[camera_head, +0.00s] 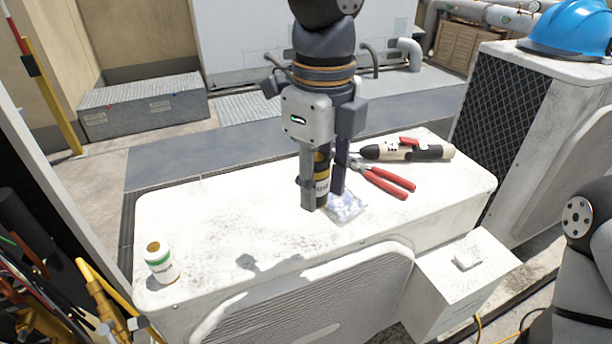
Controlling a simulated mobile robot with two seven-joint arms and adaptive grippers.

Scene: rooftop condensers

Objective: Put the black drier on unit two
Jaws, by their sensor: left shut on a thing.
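My left gripper (322,194) points down over the middle of the white condenser unit's top (230,210). It is shut on an upright black drier (322,172) with a yellow band and a pale label. The fingers hide part of the drier. I cannot tell whether its lower end touches the top. A second condenser unit (555,130) stands at the right with a blue hard hat (572,27) on it. No unit number is readable. My right gripper is out of view; only part of that arm shows at the lower right.
The top between bottle and gripper is clear.

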